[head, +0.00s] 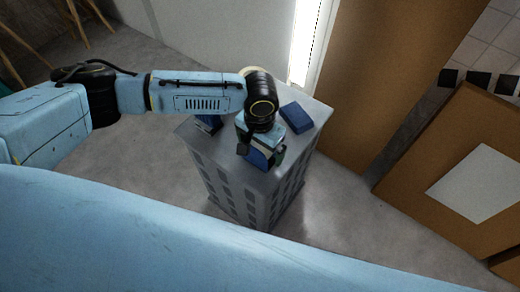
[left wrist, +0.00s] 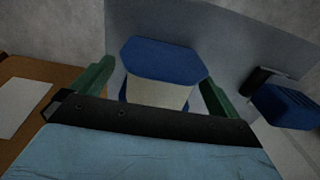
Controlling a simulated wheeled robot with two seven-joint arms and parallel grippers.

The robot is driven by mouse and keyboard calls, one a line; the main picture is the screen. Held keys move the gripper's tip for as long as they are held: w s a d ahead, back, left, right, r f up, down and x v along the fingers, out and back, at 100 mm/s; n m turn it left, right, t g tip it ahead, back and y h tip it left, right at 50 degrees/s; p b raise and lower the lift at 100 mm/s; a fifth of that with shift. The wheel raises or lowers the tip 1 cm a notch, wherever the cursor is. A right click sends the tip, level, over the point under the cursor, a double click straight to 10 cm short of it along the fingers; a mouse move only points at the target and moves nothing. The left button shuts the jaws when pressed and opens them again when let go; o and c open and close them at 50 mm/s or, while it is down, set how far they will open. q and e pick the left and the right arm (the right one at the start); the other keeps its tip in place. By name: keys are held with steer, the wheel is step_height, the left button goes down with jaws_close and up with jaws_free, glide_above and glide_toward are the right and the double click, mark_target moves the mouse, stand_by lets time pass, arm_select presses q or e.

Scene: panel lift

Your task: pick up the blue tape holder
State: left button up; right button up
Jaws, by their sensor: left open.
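A blue object with a pale cream side, which appears to be the blue tape holder (head: 257,159), sits near the front edge of a grey stand's top. It also shows in the left wrist view (left wrist: 163,60), between the fingers. My left gripper (head: 261,150) is open above it, with one green finger on each side. The left wrist view shows the same open fingers (left wrist: 156,76), with no clear contact. The gripper partly hides the holder in the head view. My right gripper is in neither view.
The grey stand (head: 238,191) has slotted sides and a small top. A blue block (head: 296,117) lies at its back right, and another dark blue item (head: 208,124) at its left, partly under my arm. A brown board (head: 400,75) stands behind; cardboard (head: 413,178) leans at right.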

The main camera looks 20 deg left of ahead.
arm_select(q)
steer(key=shift+r, duration=0.1)
steer(key=c, duration=1.1)
steer(key=shift+c, duration=0.2)
steer(key=shift+r, duration=0.45)
step_height(320, 180, up, 9)
steer(key=p, duration=0.3)
steer(key=shift+p, duration=0.35)
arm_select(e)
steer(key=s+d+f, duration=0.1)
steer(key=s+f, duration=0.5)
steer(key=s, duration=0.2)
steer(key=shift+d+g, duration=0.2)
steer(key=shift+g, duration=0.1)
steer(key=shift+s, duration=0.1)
